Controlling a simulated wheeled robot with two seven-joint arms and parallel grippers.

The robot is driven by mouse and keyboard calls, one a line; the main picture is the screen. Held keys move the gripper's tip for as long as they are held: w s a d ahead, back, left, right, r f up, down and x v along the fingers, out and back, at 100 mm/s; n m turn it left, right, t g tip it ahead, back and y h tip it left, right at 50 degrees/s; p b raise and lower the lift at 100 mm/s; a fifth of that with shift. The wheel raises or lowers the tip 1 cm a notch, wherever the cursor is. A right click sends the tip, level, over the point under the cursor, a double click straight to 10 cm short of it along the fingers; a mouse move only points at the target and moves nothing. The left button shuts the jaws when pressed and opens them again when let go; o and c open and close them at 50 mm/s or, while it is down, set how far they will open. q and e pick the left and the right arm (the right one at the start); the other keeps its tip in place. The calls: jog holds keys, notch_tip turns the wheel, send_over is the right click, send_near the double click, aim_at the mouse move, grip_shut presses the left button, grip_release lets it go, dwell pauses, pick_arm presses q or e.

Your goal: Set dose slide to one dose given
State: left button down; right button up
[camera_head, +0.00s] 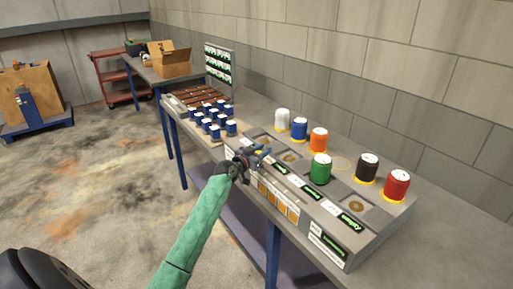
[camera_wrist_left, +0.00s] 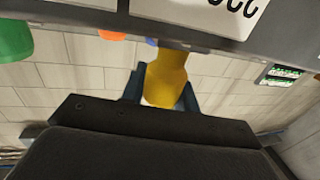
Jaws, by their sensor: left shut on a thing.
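My left gripper (camera_head: 255,158) is at the front edge of the grey console (camera_head: 318,222), near its left part. In the left wrist view the gripper (camera_wrist_left: 162,98) is shut on a yellow handle (camera_wrist_left: 166,72), one dark blue finger on each side. The handle meets the console's edge and seems to be part of the dose slide; the slide's track and setting cannot be read. In the head view the gripper hides the handle. Black display strips with green text (camera_head: 351,220) and orange panels (camera_head: 279,201) run along the console's front. My right gripper is not in view.
White, blue, orange, green (camera_head: 320,169), black and red (camera_head: 396,186) canisters stand on the console to the right of the gripper. Several small blue canisters (camera_head: 214,124) stand to its left.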

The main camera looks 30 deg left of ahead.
pick_arm(q)
jog(key=shift+s+d, duration=0.15)
jog(key=shift+d, duration=0.1)
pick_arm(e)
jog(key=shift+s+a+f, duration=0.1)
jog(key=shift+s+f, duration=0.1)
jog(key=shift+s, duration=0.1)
pick_arm(q)
jog(key=c, duration=1.1)
grip_release()
jog(key=shift+o, duration=0.2)
jog(key=shift+s, duration=0.1)
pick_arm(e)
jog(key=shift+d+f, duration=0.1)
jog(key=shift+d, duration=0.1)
pick_arm(q)
jog(key=shift+s+f, duration=0.1)
jog(key=shift+s, duration=0.15)
jog(key=s+a+b, duration=0.1)
jog(key=s+b, duration=0.2)
jog(key=s, duration=0.4)
jog(key=shift+a, duration=0.15)
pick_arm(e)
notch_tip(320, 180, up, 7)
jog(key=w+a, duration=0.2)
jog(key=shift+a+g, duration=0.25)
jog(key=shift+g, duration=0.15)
